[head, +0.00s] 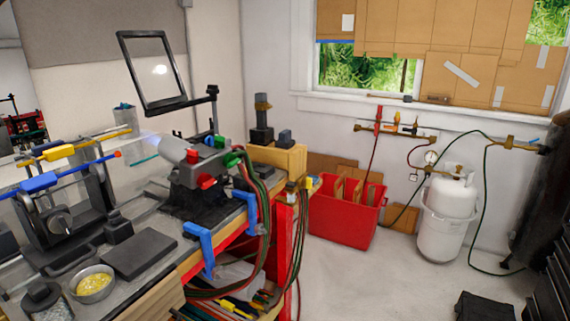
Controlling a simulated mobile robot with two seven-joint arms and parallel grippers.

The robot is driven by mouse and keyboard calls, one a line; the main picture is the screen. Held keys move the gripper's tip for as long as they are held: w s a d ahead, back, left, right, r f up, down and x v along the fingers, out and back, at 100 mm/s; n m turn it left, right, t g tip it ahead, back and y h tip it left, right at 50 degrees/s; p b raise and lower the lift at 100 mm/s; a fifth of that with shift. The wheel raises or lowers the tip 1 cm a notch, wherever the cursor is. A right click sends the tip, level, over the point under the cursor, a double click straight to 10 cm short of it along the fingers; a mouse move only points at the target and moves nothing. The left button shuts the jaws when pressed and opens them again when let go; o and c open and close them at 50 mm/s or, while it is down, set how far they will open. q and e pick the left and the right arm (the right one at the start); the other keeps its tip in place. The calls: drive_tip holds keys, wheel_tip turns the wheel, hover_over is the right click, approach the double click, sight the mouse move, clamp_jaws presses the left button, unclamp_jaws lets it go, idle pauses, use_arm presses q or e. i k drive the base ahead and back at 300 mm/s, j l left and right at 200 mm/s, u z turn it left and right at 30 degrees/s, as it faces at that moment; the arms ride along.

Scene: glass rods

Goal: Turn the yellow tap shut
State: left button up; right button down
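No thing in view is clearly a yellow tap. A wall pipe (395,132) below the window carries small upright fittings, one of them yellow-orange (397,118); it is too small to tell whether this is a tap or how it is turned. A small yellow piece (309,183) sits at the right end of the workbench, and its kind is unclear. A burner (200,165) with red and green knobs stands on the bench. Neither of my grippers is in view.
The workbench (150,225) fills the left side, with blue clamps (200,248) and hanging hoses. A red bin (345,220) and a white gas cylinder (447,215) stand by the back wall. A dark cabinet (555,270) is at right. Floor between is mostly clear.

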sight(306, 183)
drive_tip(key=i+l+u, duration=0.2)
drive_tip(key=i+l, duration=0.2)
drive_tip(key=i+l+u, duration=0.15)
drive_tip(key=i+l, duration=0.2)
drive_tip(key=l, duration=0.15)
drive_tip(key=i+l+u, duration=0.2)
drive_tip(key=i+l, duration=0.15)
drive_tip(key=l, duration=0.15)
